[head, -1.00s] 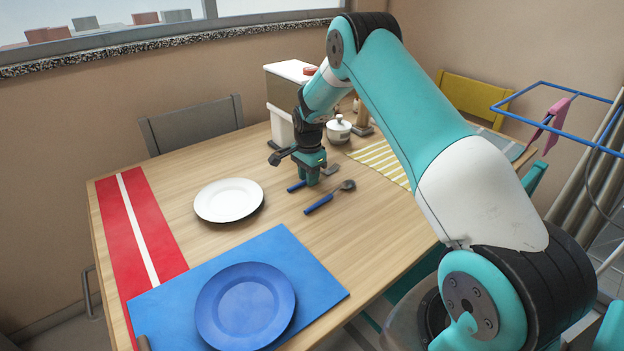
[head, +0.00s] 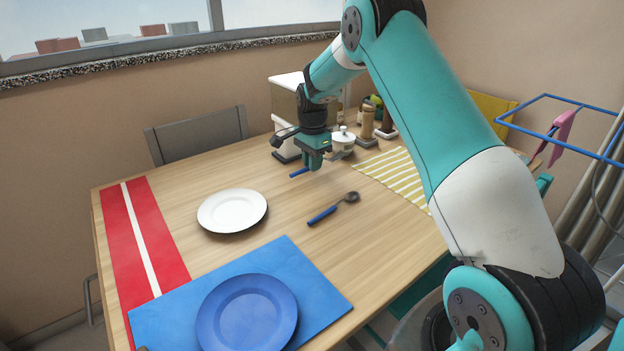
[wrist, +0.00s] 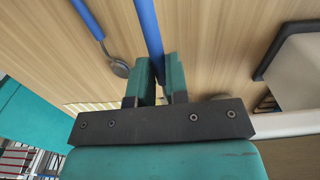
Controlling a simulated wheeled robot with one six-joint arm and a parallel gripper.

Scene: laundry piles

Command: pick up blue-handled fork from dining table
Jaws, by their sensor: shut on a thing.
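My gripper (head: 314,162) is shut on the blue-handled fork (head: 299,173) and holds it above the dining table (head: 280,215). The handle sticks out to the left of the fingers and the grey end to the right. In the wrist view the blue handle of the fork (wrist: 148,38) runs up from between the fingers (wrist: 160,78); its other end is hidden by the gripper. A blue-handled spoon (head: 323,215) lies on the table below and in front of the gripper; it also shows in the wrist view (wrist: 88,18).
A white plate (head: 232,209) lies left of the spoon. A blue plate (head: 247,312) rests on a blue mat (head: 165,318), near a red runner (head: 122,240). A white lidded pot (head: 343,145) and a white-topped box (head: 290,82) stand close behind the gripper.

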